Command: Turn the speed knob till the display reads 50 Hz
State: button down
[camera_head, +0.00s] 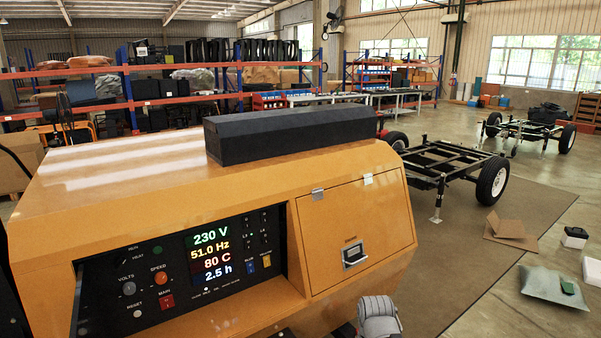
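The speed knob (160,277) is a small round orange knob on the dark control panel (112,290) of the yellow machine (250,190). It sits under its label, right of the grey volts knob (129,288). The display (211,254) reads 230 V, 51.0 Hz, 80 C and 2.5 h in coloured lines. A grey rounded part of my arm shows at the bottom edge, right of the panel. My gripper's fingers are not in view, and nothing touches the speed knob.
A red main switch (167,301) and a white reset button (137,313) sit below the knobs. Blue and yellow switches are right of the display. A closed door with a latch (354,255) is right of the panel. A dark bar (290,134) lies on top.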

aim_at(160, 277)
jog(key=u, duration=1.4)
